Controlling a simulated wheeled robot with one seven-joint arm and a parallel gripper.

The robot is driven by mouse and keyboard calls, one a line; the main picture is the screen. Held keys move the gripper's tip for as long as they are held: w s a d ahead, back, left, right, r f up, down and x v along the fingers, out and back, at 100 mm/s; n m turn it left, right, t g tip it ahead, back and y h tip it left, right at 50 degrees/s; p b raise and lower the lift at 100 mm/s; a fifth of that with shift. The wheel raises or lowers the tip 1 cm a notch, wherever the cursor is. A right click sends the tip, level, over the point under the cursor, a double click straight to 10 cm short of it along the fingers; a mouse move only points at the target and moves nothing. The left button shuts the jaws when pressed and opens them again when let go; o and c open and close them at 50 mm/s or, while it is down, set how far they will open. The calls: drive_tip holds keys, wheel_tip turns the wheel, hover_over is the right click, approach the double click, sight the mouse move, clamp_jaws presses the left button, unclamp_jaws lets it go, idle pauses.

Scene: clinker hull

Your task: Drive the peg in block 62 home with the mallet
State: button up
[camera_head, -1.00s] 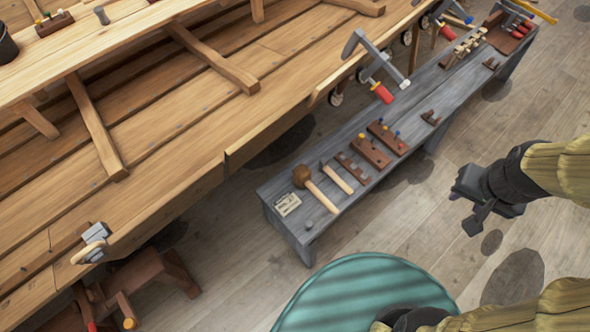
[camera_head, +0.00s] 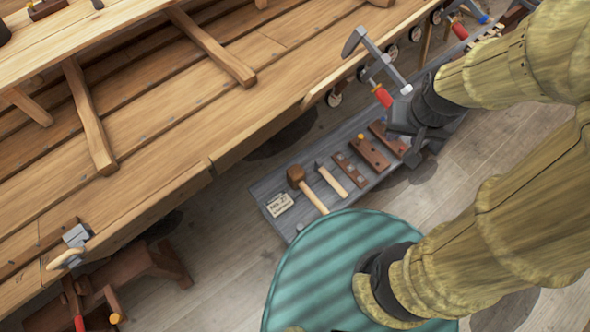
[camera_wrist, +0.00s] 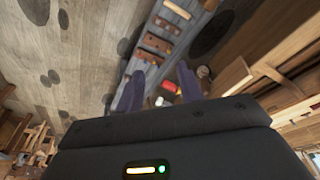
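The mallet (camera_head: 297,177), with a round brown head and pale handle, lies on the near end of the grey bench (camera_head: 268,186). Dark wooden blocks lie further along: one with small grey pegs (camera_head: 349,165), one with a yellow-topped peg (camera_head: 370,153), and one partly hidden by my gripper (camera_head: 385,133). I cannot read any block number, so I cannot tell which is block 62. My gripper (camera_head: 412,150) hangs over the bench around the last block, apart from the mallet. In the wrist view its two fingers (camera_wrist: 160,92) are spread with nothing held between them.
A red-handled clamp (camera_head: 381,94) hangs from the hull planking (camera_head: 150,130) close to my gripper. Clear floor (camera_head: 225,255) lies between hull and bench.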

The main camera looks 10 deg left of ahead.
drive_tip(key=w, duration=0.1)
drive_tip(key=n+g+b, duration=0.3)
drive_tip(key=n+b, duration=0.7)
drive_tip(key=b, duration=1.7)
hover_over(304, 186)
wheel_tip(304, 186, down, 50)
drive_tip(key=shift+w+r, duration=0.1)
drive_tip(key=shift+r, duration=0.05)
wheel_tip(304, 186, down, 9)
drive_tip(key=b, duration=0.7)
drive_tip(key=shift+c, duration=0.3)
clamp_jaws()
